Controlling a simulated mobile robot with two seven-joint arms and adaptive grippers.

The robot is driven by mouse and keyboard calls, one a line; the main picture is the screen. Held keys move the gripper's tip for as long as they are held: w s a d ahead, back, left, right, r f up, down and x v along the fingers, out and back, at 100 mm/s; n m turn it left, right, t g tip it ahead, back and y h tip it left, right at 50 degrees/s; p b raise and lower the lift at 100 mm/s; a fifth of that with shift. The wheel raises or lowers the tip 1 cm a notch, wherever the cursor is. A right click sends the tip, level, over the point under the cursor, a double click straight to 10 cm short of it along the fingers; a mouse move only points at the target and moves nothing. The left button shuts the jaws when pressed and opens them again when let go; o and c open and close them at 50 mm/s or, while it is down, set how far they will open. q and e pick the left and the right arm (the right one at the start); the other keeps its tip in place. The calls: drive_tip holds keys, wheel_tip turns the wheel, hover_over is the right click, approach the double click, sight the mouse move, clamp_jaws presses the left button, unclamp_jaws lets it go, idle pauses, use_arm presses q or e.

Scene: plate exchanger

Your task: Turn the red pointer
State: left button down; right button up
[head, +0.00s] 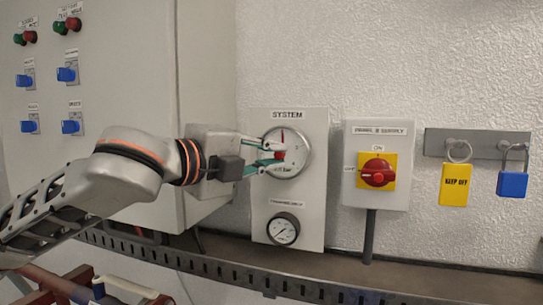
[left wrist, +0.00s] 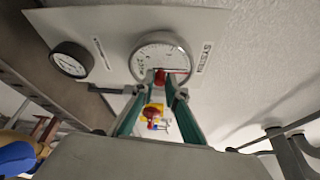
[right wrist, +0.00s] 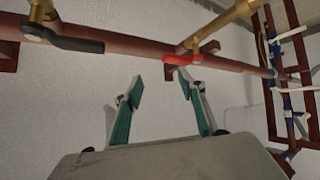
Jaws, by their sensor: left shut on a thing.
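The SYSTEM gauge (head: 302,151), a round white dial, is on a pale panel. It also shows in the left wrist view (left wrist: 176,47). Its thin red pointer (head: 283,134) points about straight up in the head view. A small red knob (left wrist: 160,76) is at the dial's centre. My left gripper (head: 274,156) reaches in from the left, its green-padded fingers on either side of the knob and shut on it. The fingers hide part of the dial. My right gripper (right wrist: 160,82) is open and empty, below a pipe with a red lever (right wrist: 184,60).
A smaller gauge (head: 283,229) is below the SYSTEM gauge. To the right are a red rotary switch (head: 378,173) on yellow, a yellow tag (head: 454,185) and a blue padlock (head: 513,184). A grey cabinet (head: 130,100) stands left; a slotted rail (head: 330,289) runs below.

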use_arm(q)
drive_tip(key=c, duration=2)
unclamp_jaws()
drive_tip(key=v, duration=1.2)
drive_tip(key=shift+a, duration=0.1)
